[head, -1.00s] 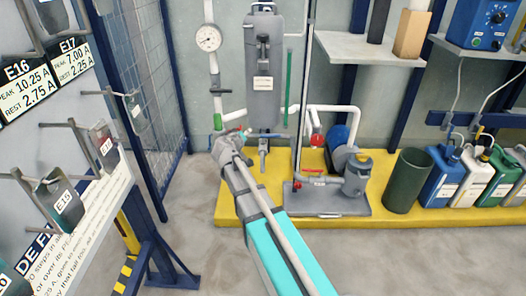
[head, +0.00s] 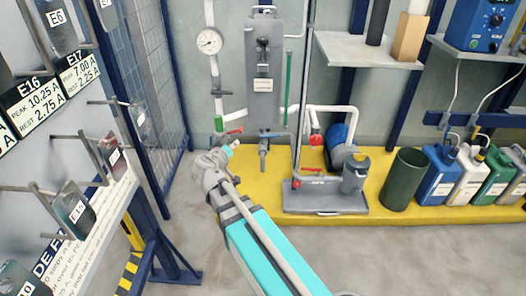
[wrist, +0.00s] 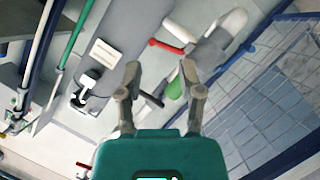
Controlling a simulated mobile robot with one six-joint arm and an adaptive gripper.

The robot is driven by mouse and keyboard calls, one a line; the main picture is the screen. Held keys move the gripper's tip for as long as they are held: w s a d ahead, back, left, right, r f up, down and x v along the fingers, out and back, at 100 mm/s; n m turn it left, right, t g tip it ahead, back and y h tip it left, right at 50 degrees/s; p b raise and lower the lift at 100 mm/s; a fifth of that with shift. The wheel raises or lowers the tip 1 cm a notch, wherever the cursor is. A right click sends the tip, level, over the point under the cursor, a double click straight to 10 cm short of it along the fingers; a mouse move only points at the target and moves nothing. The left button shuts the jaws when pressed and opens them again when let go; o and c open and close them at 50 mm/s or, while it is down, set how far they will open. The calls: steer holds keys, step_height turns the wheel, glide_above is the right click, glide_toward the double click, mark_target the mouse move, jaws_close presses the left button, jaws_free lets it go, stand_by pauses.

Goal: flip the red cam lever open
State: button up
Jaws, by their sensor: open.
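A red lever (head: 234,132) shows on the white pipework left of the grey tank (head: 263,60) in the head view. A red lever also shows in the wrist view (wrist: 165,46), beyond my fingertips and up from them. I cannot tell for sure that this is the cam lever, as other red handles are in view. My gripper (wrist: 160,68) is open and empty, its two fingers apart and clear of the lever. In the head view my gripper (head: 234,146) is small, just below the lever and partly hidden by my wrist.
A pump on a grey plate (head: 325,203), with red handles, stands right on the yellow platform (head: 400,215). A green bin (head: 403,180) and several jugs stand farther right. A blue mesh fence (head: 155,80) and a panel with hooks are left. A green handle (wrist: 176,88) lies near my right finger.

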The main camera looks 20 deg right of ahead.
steer(key=s+d+r+m+g+y+p, duration=0.2)
steer(key=s+d+r+g+p, duration=0.1)
steer(key=s+d+g+p, duration=0.65)
steer(key=s+a+r+g+y+p, duration=0.2)
steer(key=s+r+y+p, duration=0.3)
steer(key=p, duration=0.8)
steer(key=s+a+r, duration=0.1)
steer(key=s, duration=0.2)
steer(key=shift+s+a+r, duration=0.25)
steer(key=shift+r, duration=0.1)
stand_by(0.5)
step_height(320, 180, up, 27)
steer(key=s+y+p, duration=0.1)
steer(key=p, duration=2.6)
steer(key=shift+a+g, duration=0.2)
steer(key=shift+g, duration=0.15)
